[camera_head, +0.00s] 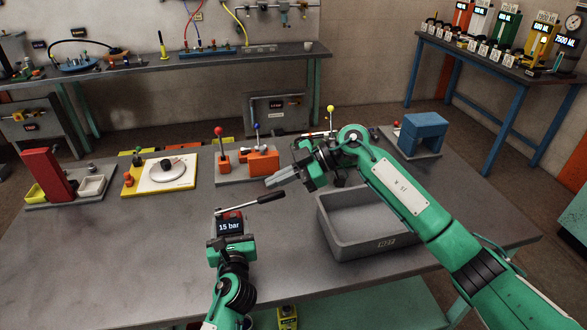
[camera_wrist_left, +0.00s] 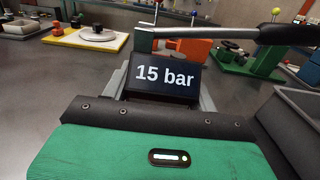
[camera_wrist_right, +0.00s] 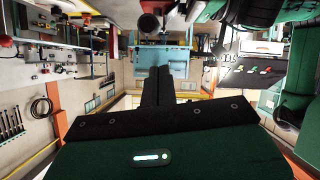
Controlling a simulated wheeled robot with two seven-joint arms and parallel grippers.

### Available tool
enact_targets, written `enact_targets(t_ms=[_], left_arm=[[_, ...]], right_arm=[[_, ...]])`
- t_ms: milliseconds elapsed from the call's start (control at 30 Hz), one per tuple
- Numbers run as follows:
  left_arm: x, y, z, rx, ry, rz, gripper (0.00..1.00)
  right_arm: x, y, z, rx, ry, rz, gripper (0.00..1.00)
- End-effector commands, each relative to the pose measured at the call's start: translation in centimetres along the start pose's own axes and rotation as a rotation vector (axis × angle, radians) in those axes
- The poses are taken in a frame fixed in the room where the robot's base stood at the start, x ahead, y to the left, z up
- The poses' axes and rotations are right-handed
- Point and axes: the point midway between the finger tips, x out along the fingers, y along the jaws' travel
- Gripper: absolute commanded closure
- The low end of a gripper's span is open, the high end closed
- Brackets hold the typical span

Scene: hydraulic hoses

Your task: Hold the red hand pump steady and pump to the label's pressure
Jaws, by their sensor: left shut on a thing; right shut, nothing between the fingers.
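The red hand pump (camera_head: 233,214) sits at the front middle of the grey table, mostly hidden behind its dark display and my left gripper. The display (camera_head: 229,226) reads 15 bar; it also shows in the left wrist view (camera_wrist_left: 165,77). The pump lever (camera_head: 240,206) slants up to the right and ends in a black grip (camera_head: 271,197). My left gripper (camera_head: 229,236) is shut on the pump from the near side. My right gripper (camera_head: 270,182) is shut and empty, apart from the lever and just above and behind its grip. I cannot make out a target-pressure label.
A grey bin (camera_head: 365,238) stands right of the pump. Behind are an orange block with levers (camera_head: 262,161), a yellow board with a disc (camera_head: 160,176), a red post (camera_head: 46,172) and a blue stand (camera_head: 422,130). The table left of the pump is clear.

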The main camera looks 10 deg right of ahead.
Motion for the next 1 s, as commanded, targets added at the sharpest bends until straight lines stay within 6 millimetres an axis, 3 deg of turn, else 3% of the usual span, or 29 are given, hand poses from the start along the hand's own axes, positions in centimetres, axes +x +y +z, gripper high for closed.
enact_targets(t_ms=[33,200,667,1000], left_arm=[[0.0,0.1,-0.1,0.001,0.002,0.002,0.87],[0.0,0.1,-0.1,0.001,0.002,0.001,0.87],[0.0,0.0,-0.1,0.001,0.002,0.001,0.87],[0.0,0.0,-0.1,0.0,0.002,0.001,0.87]], right_arm=[[0.1,0.0,1.0,0.007,-0.001,0.001,1.0],[0.5,0.0,2.4,0.004,0.0,0.002,1.0],[0.6,0.0,3.0,0.003,0.005,0.001,1.0],[1.3,-0.8,6.8,0.02,0.222,0.041,1.0]])
